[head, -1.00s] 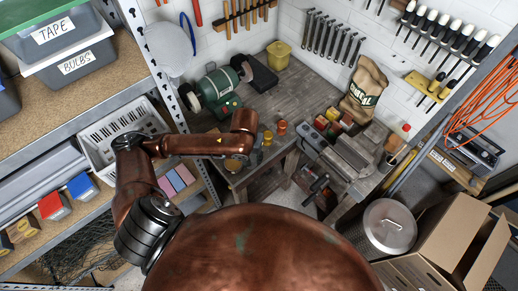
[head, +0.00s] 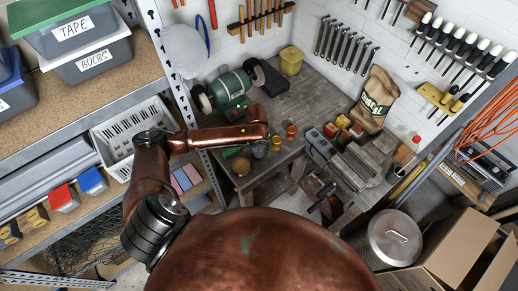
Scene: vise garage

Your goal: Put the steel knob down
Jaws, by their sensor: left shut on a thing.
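My left arm reaches in from the left over the workbench (head: 330,92). Its wrist end, with the left gripper (head: 259,115), is by the front of the green bench grinder (head: 231,87). The gripper is shut on the steel knob. My own copper arm links hide the fingers and the knob, so I cannot tell how high the knob is above the bench. My right gripper is out of view.
Small jars (head: 276,143) stand near the bench's front edge, close to my wrist. A grey vise (head: 345,165), a burlap sack (head: 375,100) and a yellow bin (head: 291,60) are on the bench. Shelves with a white basket (head: 112,143) stand at left. Bare bench top lies in the middle.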

